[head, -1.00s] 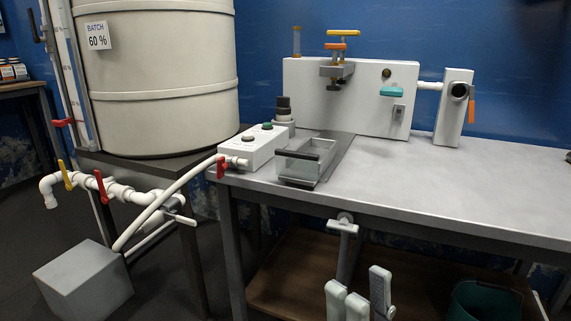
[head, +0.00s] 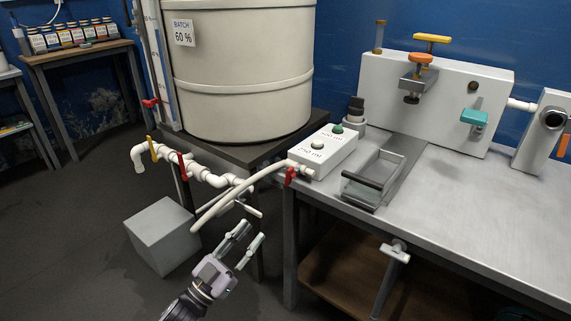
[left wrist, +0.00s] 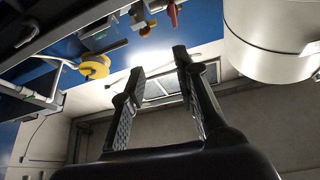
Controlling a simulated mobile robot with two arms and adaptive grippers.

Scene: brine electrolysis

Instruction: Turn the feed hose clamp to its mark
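The pale feed hose (head: 222,206) runs from the white button box (head: 322,152) down past the white pipework. A light grey lever (head: 247,208) shows by the hose at the pipe end; it looks like the clamp, but its mark cannot be made out. A red handle (head: 290,177) sits at the hose's box end. My left gripper (head: 249,236) is open and empty, just below and in front of the grey lever, apart from it. In the left wrist view its two dark fingers (left wrist: 159,63) are spread with nothing between them. My right gripper is not in view.
A grey block (head: 163,236) stands on the floor left of my left gripper. The tank (head: 243,75) stands behind the pipework, which has yellow and red valve handles (head: 183,166). The metal bench (head: 450,210) is at the right, with a T-shaped handle (head: 396,252) below its edge.

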